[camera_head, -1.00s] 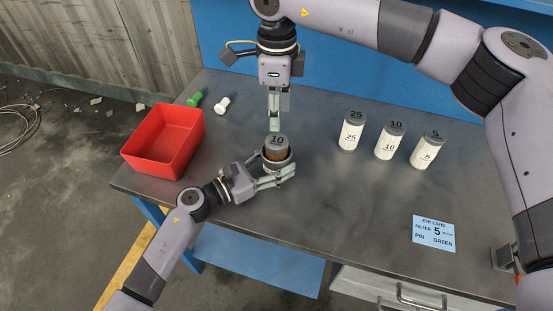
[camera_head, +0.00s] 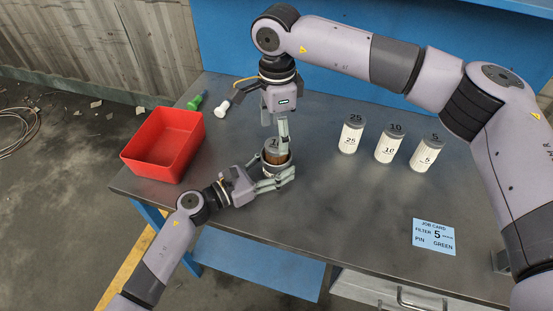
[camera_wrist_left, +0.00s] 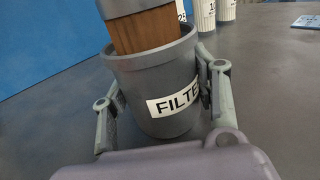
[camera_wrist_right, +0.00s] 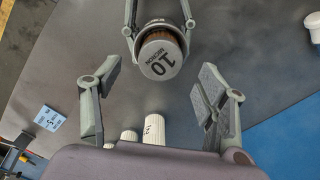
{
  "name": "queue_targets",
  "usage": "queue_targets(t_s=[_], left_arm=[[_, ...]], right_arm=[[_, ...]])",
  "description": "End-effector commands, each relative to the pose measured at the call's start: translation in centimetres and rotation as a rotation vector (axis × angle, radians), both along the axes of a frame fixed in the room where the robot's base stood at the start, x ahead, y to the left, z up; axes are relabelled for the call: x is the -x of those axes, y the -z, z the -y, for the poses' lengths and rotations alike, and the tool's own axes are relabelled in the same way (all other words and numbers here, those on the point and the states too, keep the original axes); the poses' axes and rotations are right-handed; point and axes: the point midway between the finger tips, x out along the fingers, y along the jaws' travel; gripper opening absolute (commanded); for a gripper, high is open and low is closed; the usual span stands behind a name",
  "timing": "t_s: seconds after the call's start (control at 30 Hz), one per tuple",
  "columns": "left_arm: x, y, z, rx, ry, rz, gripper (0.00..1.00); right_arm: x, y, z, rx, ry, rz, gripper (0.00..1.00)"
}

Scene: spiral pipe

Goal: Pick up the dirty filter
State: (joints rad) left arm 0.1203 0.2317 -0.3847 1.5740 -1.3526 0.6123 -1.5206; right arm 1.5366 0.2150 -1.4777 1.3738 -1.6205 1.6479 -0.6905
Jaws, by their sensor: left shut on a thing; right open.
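The dirty filter (camera_wrist_right: 161,60) is a brown cartridge with a grey cap marked 10 MICRON. It stands in a dark grey cup labelled FILTER (camera_wrist_left: 158,75), its brown side (camera_wrist_left: 144,30) rising above the rim. My left gripper (camera_head: 277,178) is shut on the cup, one finger on each side; the left wrist view shows this too. My right gripper (camera_head: 283,138) is above the filter, pointing down, and partly covers its cap. In the right wrist view its fingers (camera_wrist_right: 151,100) are spread apart with nothing between them, and the cap lies beyond them.
A red bin (camera_head: 163,145) stands at the left, near a green pin (camera_head: 197,101) and a white pin (camera_head: 223,108). White filters marked 25 (camera_head: 351,134), 10 (camera_head: 390,144) and 5 (camera_head: 427,153) stand at the right. A job card (camera_head: 434,236) reads filter 5, pin green. The table's middle is clear.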

Motion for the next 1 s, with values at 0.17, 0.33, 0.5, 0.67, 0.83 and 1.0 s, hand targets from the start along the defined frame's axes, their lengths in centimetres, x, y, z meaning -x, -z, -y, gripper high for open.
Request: queue_targets(t_s=[0.17, 0.33, 0.5, 0.67, 0.83, 1.0], left_arm=[[0.0, 0.0, 0.0, 0.0, -0.001, 0.0, 0.18], [0.0, 0.0, 0.0, 0.0, -0.001, 0.0, 0.18], [0.0, 0.0, 0.0, 0.0, -0.001, 0.0, 0.18], [0.0, 0.0, 0.0, 0.0, -0.001, 0.0, 0.18], [0.0, 0.0, 0.0, 0.0, -0.001, 0.0, 0.18], [0.0, 0.0, 0.0, 0.0, -0.001, 0.0, 0.18]], right_arm=[[0.1, 2.4, -0.2, 0.002, 0.0, -0.004, 0.68], [0.0, 4.6, -0.2, 0.001, 0.001, -0.003, 0.68], [0.0, 4.9, -0.2, 0.0, 0.001, -0.001, 0.68], [0.0, 4.8, -0.2, 0.0, 0.001, -0.001, 0.61], [0.0, 4.8, -0.2, 0.0, 0.001, -0.001, 0.49], [0.0, 4.8, -0.2, 0.0, 0.001, 0.0, 0.38]])
